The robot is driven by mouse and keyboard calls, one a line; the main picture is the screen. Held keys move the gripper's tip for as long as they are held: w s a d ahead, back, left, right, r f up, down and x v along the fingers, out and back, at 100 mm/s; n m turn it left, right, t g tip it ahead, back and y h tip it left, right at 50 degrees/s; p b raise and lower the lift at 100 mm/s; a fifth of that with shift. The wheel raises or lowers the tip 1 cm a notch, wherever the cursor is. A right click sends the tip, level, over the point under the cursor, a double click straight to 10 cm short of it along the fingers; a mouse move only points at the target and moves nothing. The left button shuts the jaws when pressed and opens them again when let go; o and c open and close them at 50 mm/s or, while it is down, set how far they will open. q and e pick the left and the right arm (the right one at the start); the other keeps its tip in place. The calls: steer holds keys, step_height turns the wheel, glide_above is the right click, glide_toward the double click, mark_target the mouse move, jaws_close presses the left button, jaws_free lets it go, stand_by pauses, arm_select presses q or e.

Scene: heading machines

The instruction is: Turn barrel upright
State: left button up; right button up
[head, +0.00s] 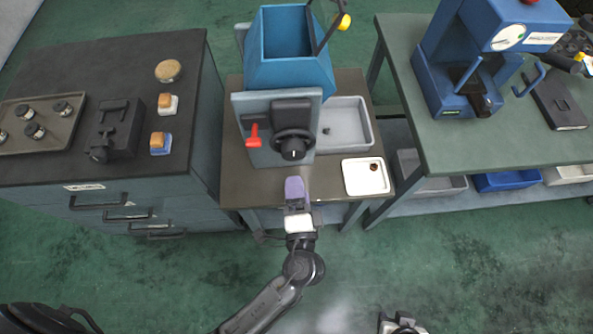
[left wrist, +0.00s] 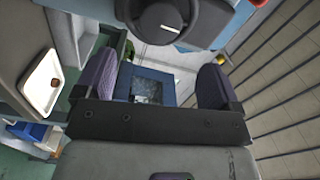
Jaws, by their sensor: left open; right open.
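The blue barrel (head: 288,72) sits at the top of the machine in the head view. Its wide mouth (head: 286,32) faces up towards my head camera; I cannot tell its exact tilt. On the machine's front are a black handwheel (head: 292,142) and a red lever (head: 254,136). The handwheel also shows at the top of the left wrist view (left wrist: 165,18). My left gripper (head: 295,188) is below and in front of the handwheel, with purple fingers apart and empty. My right gripper (head: 400,325) shows only partly at the bottom edge, far from the machine.
A grey tray (head: 358,128) and a white dish (head: 366,164) lie right of the machine. A dark cabinet (head: 60,85) with buttons and a vice (head: 112,135) stands left. A green bench (head: 440,135) with a blue press (head: 435,90) stands right. The near floor is clear.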

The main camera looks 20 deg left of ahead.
arm_select(q)
steer(key=shift+v, duration=1.25)
step_height(320, 180, down, 7)
steer(key=s+a+n+g+h, duration=0.2)
steer(key=n+g+h, duration=0.1)
steer(key=n+g, duration=0.35)
steer(key=s+a+f+n+g+h, duration=0.1)
steer(key=s+a+f+g+h, duration=0.15)
steer(key=s+a, duration=0.4)
steer(key=s+a+f+n+g+h, duration=0.1)
steer(key=s+a+f+g+h, duration=0.15)
steer(key=s+a+g, duration=0.4)
step_height(320, 180, up, 37)
steer(key=d+t+p, duration=0.2)
steer(key=t+p, duration=0.1)
steer(key=p, duration=3.4)
step_height(320, 180, down, 27)
steer(key=b, duration=2.7)
steer(key=shift+s+a+f+b, duration=0.2)
steer(key=shift+s+b, duration=0.2)
